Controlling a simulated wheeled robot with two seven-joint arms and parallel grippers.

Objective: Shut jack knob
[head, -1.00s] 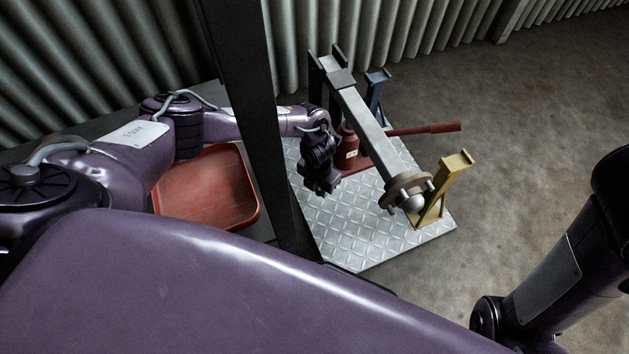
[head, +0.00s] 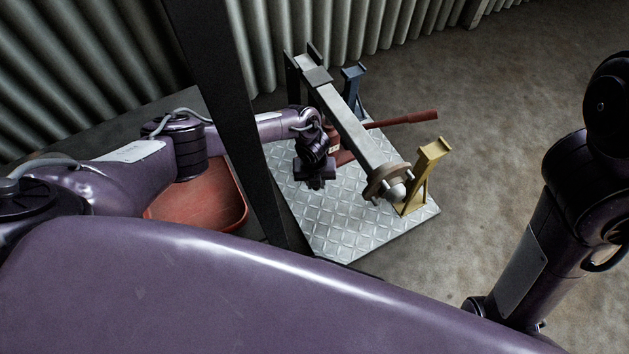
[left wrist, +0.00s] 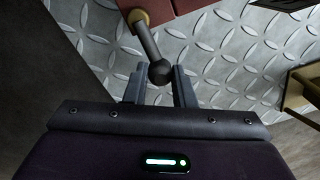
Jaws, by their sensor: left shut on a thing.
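The red jack (head: 334,146) stands on the tread plate under the grey beam, mostly hidden by my left gripper and the beam. In the left wrist view its red body (left wrist: 182,5) is at the top edge. A brass collar (left wrist: 138,18) and a grey stem run from it to a dark ball knob (left wrist: 160,73). My left gripper (left wrist: 160,80) is shut on this knob, with a finger on each side near the tips. In the head view the left gripper (head: 316,182) is low in front of the jack. My right gripper is not in view.
A grey beam (head: 345,120) with a hub at its near end slants over the plate (head: 345,225). A yellow stand (head: 428,170) is by the hub, a blue stand (head: 353,82) behind. The red jack handle (head: 405,119) sticks out right. A red tray (head: 205,200) lies left.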

